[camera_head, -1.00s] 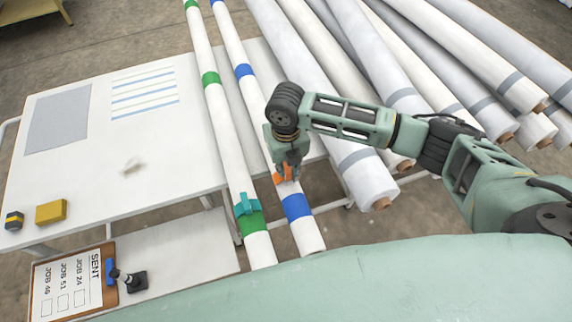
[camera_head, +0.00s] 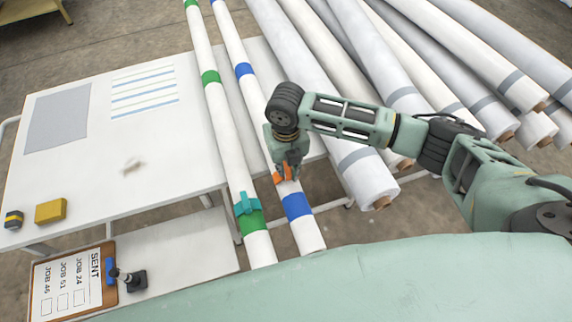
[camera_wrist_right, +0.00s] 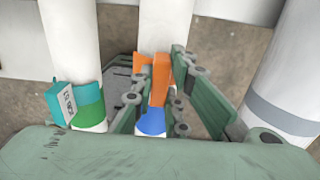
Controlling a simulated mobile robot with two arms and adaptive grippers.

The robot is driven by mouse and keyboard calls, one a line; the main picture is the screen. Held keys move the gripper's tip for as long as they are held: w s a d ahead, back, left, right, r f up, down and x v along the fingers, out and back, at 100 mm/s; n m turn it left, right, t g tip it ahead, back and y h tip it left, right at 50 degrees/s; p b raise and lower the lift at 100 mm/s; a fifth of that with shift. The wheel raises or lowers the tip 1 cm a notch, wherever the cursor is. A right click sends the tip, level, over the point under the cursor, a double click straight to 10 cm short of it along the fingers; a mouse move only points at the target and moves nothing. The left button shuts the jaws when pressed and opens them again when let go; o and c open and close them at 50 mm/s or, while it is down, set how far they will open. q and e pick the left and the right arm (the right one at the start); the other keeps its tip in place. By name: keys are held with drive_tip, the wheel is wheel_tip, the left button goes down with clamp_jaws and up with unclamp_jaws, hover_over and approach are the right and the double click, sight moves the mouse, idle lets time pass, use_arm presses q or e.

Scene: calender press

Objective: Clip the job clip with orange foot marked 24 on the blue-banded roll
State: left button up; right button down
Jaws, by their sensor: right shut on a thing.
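The blue-banded roll (camera_head: 306,235) is a long white roll with blue bands; its near band also shows in the right wrist view (camera_wrist_right: 151,122). The orange clip (camera_head: 280,177) is at this roll, just beyond the near blue band. My right gripper (camera_head: 288,172) is shut on the clip from above. In the right wrist view the orange clip (camera_wrist_right: 161,80) stands between the two fingers, against the white roll. I cannot tell whether it is fully seated on the roll. No number on it can be read. My left gripper is not in view.
The green-banded roll (camera_head: 219,110) lies close on the left with a teal clip (camera_head: 247,204) on it. Large white rolls (camera_head: 365,185) lie to the right. A clipboard (camera_head: 72,283) and a stamp (camera_head: 133,281) are below.

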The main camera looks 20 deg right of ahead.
drive_tip(key=shift+f, duration=0.35)
idle(0.5)
drive_tip(key=c, duration=1.7)
unclamp_jaws()
drive_tip(key=shift+o, duration=0.7)
drive_tip(key=o, duration=0.4)
drive_tip(key=shift+r, duration=0.15)
drive_tip(key=shift+r+p, duration=3.4)
drive_tip(key=shift+p, duration=0.05)
